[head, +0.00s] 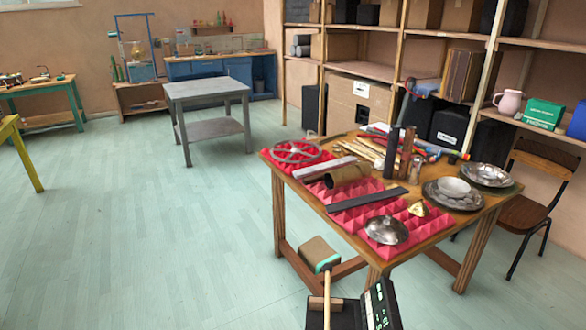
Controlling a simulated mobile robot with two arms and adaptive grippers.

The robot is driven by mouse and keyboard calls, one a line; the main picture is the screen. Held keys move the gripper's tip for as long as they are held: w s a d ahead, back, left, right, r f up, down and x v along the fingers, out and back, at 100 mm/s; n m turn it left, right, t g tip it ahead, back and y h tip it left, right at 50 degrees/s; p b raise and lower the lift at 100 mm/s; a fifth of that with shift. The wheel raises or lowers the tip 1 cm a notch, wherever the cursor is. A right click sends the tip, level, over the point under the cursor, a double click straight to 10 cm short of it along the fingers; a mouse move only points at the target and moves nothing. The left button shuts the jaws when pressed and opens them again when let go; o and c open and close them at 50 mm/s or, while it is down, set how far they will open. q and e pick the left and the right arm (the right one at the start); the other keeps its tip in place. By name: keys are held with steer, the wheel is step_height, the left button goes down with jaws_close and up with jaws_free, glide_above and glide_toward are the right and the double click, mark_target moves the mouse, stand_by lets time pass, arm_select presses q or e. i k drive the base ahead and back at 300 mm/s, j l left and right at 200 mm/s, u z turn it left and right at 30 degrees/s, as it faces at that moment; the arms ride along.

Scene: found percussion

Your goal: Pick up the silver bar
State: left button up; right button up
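A pale silver-grey bar (323,168) lies flat on the red pyramid foam on the wooden table (474,222), near the table's left side. It lies between a metal wheel (297,152) and a brown tube (347,176). A longer dark grey bar (367,199) lies on the foam nearer the front. No gripper shows at the silver bar, and neither of my grippers is in view.
The foam also bears a metal lid (386,230) and a small brass piece (418,209). Sticks, upright tubes and metal dishes (455,194) crowd the table's back and right. A chair (525,213) stands at right. Floor left of the table is clear.

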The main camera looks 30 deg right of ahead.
mark_target(342, 161)
steer(key=i+j+u, duration=0.45)
steer(key=i+j, duration=0.5)
steer(key=i+z, duration=0.8)
steer(key=i+j+z, duration=0.2)
steer(key=z, duration=0.15)
